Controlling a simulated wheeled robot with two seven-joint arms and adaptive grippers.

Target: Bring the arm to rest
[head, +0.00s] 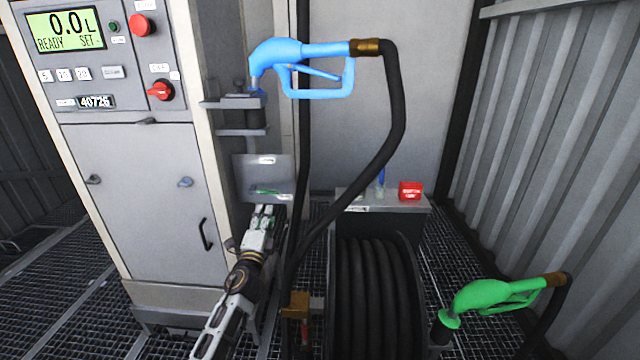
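My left arm reaches up from the bottom, and its gripper (264,212) is at the lower edge of a small grey plate (262,165) on the side of the pump cabinet. The fingers are small and seen from behind, so I cannot tell whether they are open or shut, or whether they touch the plate. A thin green mark shows on the plate just above the fingertips. My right gripper is not in view.
The pump cabinet (150,215) stands left; its display (65,30) reads 0.0 L, READY. A blue nozzle (290,55) sits in its holder, its black hose (392,110) hanging near my arm. A hose reel (375,290), red box (410,191) and green nozzle (485,295) are right.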

